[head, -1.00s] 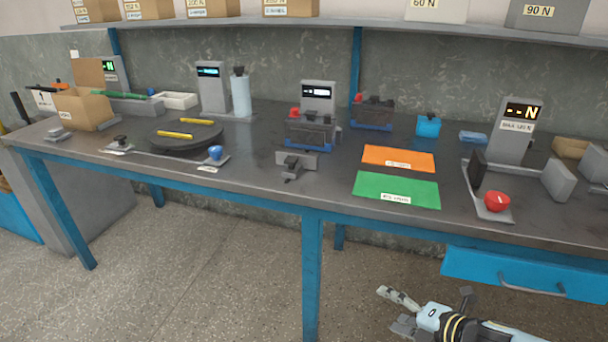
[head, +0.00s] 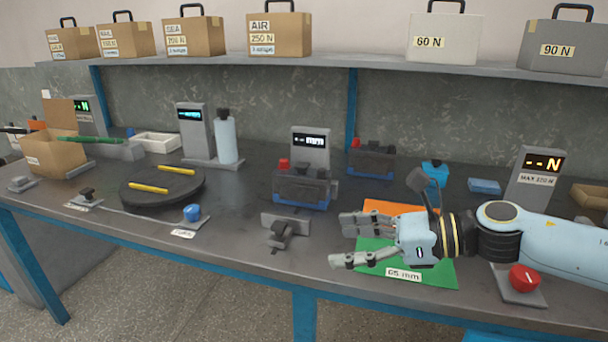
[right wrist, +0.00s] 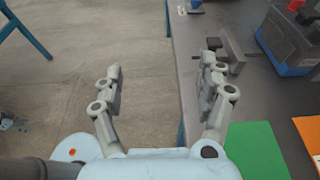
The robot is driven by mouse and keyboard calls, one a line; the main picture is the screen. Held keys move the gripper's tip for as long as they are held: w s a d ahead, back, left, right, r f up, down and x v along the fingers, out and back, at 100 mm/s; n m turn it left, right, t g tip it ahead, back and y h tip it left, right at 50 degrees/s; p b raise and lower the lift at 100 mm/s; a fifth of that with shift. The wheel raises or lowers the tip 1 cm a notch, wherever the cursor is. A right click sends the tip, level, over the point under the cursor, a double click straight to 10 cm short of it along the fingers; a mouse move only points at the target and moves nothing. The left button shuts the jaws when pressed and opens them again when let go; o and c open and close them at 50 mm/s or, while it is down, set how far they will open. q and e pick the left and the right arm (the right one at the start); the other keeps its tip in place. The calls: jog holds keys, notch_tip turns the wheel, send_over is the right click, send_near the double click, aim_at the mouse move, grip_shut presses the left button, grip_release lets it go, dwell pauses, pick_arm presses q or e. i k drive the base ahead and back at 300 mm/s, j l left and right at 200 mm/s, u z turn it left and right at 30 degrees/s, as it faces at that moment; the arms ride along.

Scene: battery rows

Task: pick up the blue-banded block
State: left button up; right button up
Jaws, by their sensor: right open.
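Two dark blocks with a blue band along the bottom and a red cap stand on the bench in the head view. The front one (head: 301,188) sits before a grey display post. The rear one (head: 371,162) stands further back and right. I cannot tell which one the task names. A blue-banded block (right wrist: 290,42) also shows at the top right of the right wrist view, cut by the edge. My right gripper (head: 340,242) is open and empty over the green mat, in front and right of the front block. Its fingers (right wrist: 163,62) are spread apart.
A grey clamp-like fixture (head: 285,229) stands on the bench front between my right gripper and the front block. The green mat (head: 440,272) and orange mat (head: 385,208) lie under my right arm. A red knob (head: 524,278) sits at right. A black turntable (head: 135,195) stands left.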

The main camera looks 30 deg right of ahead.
aim_at(300, 185)
jog(key=i+l, duration=0.85)
